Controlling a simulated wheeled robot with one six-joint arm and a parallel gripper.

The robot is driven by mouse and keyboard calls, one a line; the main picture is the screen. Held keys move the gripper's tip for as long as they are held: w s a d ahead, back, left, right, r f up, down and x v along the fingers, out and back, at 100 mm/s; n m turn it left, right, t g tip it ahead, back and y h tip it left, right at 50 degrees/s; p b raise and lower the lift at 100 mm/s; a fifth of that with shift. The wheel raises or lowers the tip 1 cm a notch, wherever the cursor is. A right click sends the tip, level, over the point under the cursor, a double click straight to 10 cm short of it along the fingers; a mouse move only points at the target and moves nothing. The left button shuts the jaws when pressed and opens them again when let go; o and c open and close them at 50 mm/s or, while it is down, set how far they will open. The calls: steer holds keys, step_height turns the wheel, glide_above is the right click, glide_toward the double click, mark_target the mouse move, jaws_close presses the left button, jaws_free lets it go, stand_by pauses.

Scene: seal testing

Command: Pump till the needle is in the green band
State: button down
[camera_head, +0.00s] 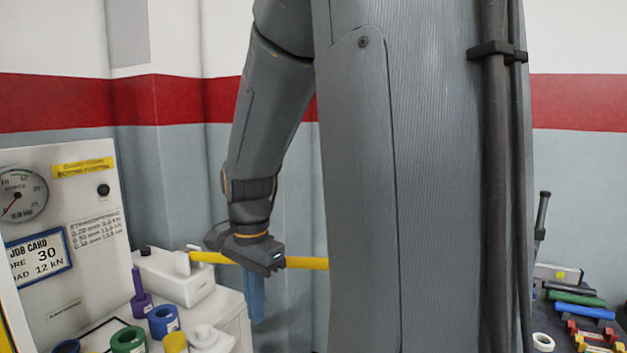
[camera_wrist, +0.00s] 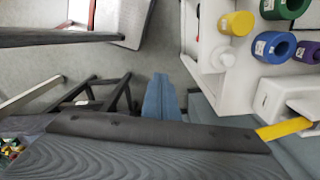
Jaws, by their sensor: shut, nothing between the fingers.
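A round gauge (camera_head: 20,194) sits on a white panel at the left edge of the head view, its left side cut off. Its needle points to the lower left; I make out no green band. The lever passes by my gripper (camera_head: 257,318), whose blue fingers point down, shut and empty. In the wrist view the fingers (camera_wrist: 162,80) show together, and the lever (camera_wrist: 283,129) goes out of sight at my gripper's body. I cannot tell whether they touch.
A job card (camera_head: 37,257) reading 30 and 12 kN is on the panel. Green (camera_head: 128,340), blue (camera_head: 163,321) and yellow (camera_head: 175,342) rings and a purple piece (camera_head: 141,304) stand before the pump. Coloured parts (camera_head: 580,310) lie at far right. Grey floor shows left of the bench.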

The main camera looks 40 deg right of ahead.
steer(key=s+d+r+m+p, duration=0.1)
steer(key=d+r+m+p, duration=0.3)
steer(key=d+r+m, duration=0.4)
steer(key=d+r+m+p, duration=0.3)
steer(key=d+r+m, duration=0.2)
steer(key=r+m, duration=0.4)
steer(key=shift+n, duration=0.7)
step_height(320, 180, down, 5)
steer(key=b, duration=0.5)
steer(key=shift+f, duration=0.2)
steer(key=shift+s, duration=0.1)
steer(key=shift+f, duration=0.15)
step_height(320, 180, down, 15)
steer(key=b, duration=0.7)
steer(key=shift+s, duration=0.25)
